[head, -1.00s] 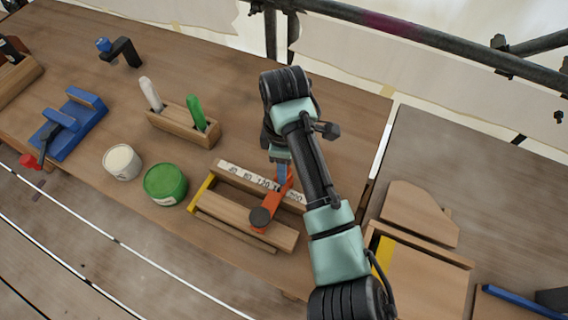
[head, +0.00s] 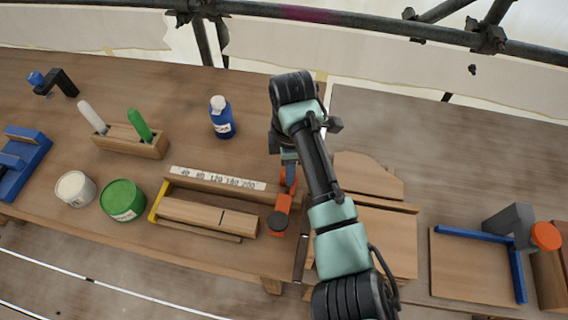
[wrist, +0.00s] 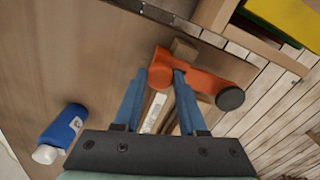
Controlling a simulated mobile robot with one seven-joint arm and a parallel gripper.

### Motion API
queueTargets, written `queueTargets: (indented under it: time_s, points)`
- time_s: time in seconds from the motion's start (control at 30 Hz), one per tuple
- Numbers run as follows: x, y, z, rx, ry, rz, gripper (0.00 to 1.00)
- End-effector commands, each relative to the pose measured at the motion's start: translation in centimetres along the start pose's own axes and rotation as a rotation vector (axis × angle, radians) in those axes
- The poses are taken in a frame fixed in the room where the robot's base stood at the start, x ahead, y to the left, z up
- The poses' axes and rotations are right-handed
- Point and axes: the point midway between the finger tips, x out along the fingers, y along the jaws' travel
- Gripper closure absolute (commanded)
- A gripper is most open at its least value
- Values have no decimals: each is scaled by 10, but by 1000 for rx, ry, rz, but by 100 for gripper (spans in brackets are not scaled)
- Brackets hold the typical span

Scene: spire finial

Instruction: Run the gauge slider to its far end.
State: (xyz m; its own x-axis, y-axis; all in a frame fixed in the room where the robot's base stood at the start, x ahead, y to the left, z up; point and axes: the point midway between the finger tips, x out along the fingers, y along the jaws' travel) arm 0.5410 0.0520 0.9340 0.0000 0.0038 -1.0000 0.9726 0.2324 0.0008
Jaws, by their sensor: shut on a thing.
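The wooden gauge has a white scale strip (head: 217,178) marked 40 to 200 and a yellow stop (head: 159,202) at its left end. The orange slider (head: 281,212) with a dark round knob (head: 277,221) sits at the gauge's right end, to the right of the 200 mark and the front board (head: 208,215). My gripper (head: 289,172) is shut on the slider's rear end. In the wrist view the blue fingers (wrist: 159,72) are on either side of the left end of the orange slider (wrist: 205,78). The exact contact is partly hidden.
A blue bottle (head: 221,118) stands behind the gauge; green (head: 122,200) and white (head: 75,188) tins stand left of it. A wooden holder (head: 130,140) carries two handled tools. Wooden boards (head: 370,240) lie close on the right, beneath my arm.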

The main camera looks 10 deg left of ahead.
Motion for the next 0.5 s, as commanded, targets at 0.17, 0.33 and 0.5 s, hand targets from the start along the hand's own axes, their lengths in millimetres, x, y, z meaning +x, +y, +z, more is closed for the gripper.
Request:
queueTargets:
  time_s: [0.17, 0.33, 0.5]
  points:
    - [0, -1, 5, 11, -9, -4, 36]
    - [0, 0, 3, 8, -7, -3, 29]
    - [-1, 0, 2, 7, -6, -2, 29]
